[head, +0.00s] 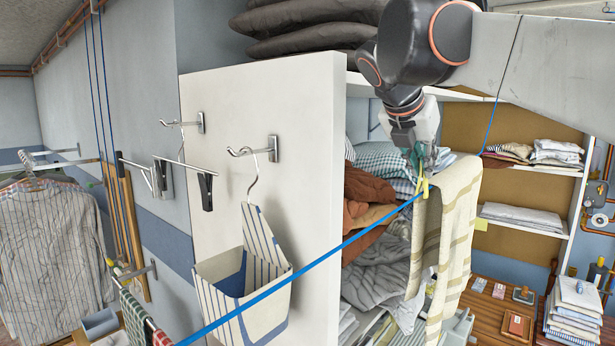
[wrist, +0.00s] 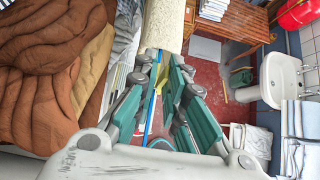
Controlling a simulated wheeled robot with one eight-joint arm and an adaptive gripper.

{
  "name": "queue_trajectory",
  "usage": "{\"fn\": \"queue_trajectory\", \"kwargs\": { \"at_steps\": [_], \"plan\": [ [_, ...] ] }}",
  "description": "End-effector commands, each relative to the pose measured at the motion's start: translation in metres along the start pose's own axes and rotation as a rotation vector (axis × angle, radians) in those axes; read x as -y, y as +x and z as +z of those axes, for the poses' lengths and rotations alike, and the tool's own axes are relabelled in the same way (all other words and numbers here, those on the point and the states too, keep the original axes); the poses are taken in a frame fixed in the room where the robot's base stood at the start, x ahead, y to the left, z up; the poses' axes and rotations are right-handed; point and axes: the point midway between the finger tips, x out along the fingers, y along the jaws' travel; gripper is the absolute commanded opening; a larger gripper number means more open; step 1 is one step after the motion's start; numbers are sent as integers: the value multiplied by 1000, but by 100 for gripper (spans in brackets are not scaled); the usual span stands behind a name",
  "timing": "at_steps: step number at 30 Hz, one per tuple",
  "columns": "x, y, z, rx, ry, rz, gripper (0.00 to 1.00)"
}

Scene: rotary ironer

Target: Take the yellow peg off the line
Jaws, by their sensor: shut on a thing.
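The yellow peg (head: 423,187) sits on the blue line (head: 330,253) at the left edge of a hanging beige striped cloth (head: 455,210). My gripper (head: 420,166) comes down from above, its fingertips at the peg's top. In the wrist view, my gripper (wrist: 164,70) has its teal fingers on either side of the yellow peg (wrist: 163,77), shut on it. The blue line (wrist: 151,108) runs between the fingers, and the cloth (wrist: 165,25) lies just beyond the tips. The fingers hide part of the peg, so its grip on the cloth is unclear.
A white panel (head: 270,130) with hooks stands left of my gripper, a striped peg bag (head: 240,285) hanging from it. Shelves of folded laundry (head: 375,190) are close behind. A wooden table (head: 495,305) is at lower right. Brown bedding (wrist: 60,65) lies left in the wrist view.

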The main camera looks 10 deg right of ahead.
Motion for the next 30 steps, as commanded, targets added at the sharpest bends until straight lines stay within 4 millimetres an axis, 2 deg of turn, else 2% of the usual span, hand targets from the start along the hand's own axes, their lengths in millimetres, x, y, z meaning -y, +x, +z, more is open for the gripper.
{"fn": "queue_trajectory", "kwargs": {
  "at_steps": [22,30],
  "plan": [
    [-6,-24,26,0,0,1,0],
    [-6,-26,27,0,0,1,0]
  ]
}}
